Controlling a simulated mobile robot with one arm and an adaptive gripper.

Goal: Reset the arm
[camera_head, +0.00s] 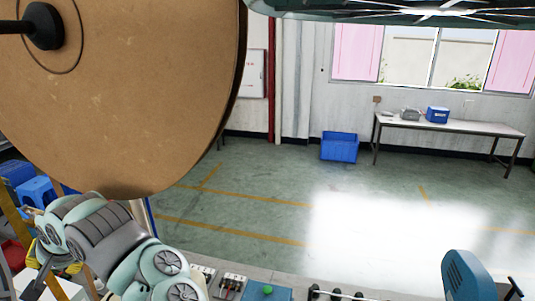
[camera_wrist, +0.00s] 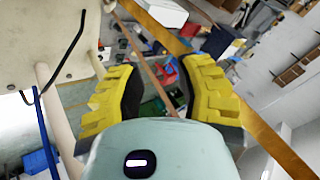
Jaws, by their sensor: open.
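My arm (camera_head: 110,245), pale green and grey, is folded at the lower left of the head view, below a large brown disc (camera_head: 130,90). My gripper (camera_wrist: 160,82) shows in the wrist view with its two yellow and black fingers spread apart. Nothing is held between the fingers. Behind the gap the wrist view shows a tilted, cluttered background of boxes and floor, some way off. In the head view I cannot clearly make out the gripper.
The brown disc fills the upper left of the head view, close to my arm. A workbench edge (camera_head: 330,286) runs along the bottom, with a blue machine part (camera_head: 466,276) at right. Open floor (camera_head: 250,205) lies beyond, with a blue crate (camera_head: 339,147) and a table (camera_head: 450,127).

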